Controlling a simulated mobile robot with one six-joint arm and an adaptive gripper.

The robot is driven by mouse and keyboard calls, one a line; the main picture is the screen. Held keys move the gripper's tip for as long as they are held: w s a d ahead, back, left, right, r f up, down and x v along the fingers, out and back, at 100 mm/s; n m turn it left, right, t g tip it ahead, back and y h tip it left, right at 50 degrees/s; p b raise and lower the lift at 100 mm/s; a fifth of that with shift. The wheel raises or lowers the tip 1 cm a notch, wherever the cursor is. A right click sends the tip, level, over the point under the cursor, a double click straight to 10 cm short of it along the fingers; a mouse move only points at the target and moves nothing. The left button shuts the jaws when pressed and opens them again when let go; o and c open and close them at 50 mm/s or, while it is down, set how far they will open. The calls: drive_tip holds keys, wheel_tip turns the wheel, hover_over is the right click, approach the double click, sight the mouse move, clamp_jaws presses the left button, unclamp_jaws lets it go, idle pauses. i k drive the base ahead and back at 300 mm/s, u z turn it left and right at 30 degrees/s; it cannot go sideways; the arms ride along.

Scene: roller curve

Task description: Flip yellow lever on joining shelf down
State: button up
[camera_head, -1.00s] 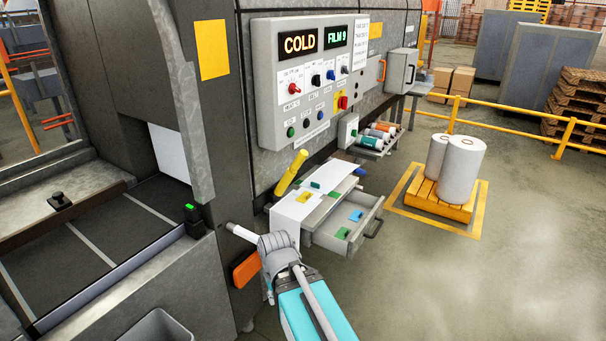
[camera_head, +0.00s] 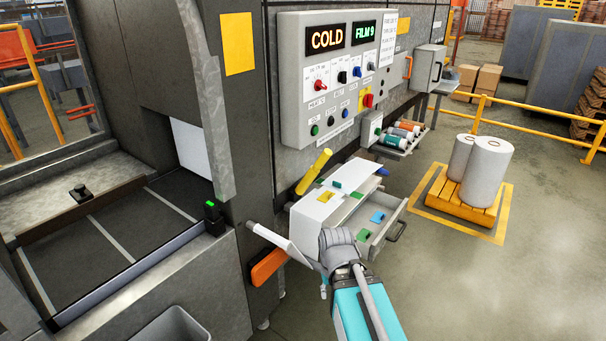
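The yellow lever (camera_head: 313,172) stands tilted up and to the right at the back left of the white joining shelf (camera_head: 312,211), against the grey machine front. Its lower end meets the shelf's back edge. Small green, yellow and blue pieces lie on the shelf and in the open drawer below it. My arm (camera_head: 342,255), grey and cyan, reaches in from the bottom in front of the shelf's lower part. It is apart from the lever in the picture. My gripper cannot be made out, so its state is not shown.
A pale bar (camera_head: 272,238) runs beside my arm above an orange handle (camera_head: 268,266). The open drawer (camera_head: 389,226) juts out right of my arm. The control panel (camera_head: 340,88) is above the lever. White rolls (camera_head: 486,172) stand on a yellow pallet; the floor is clear at right.

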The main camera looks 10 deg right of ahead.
sight(313, 170)
drive_tip(key=z, duration=0.1)
drive_tip(key=i, duration=1)
drive_tip(key=u, duration=0.1)
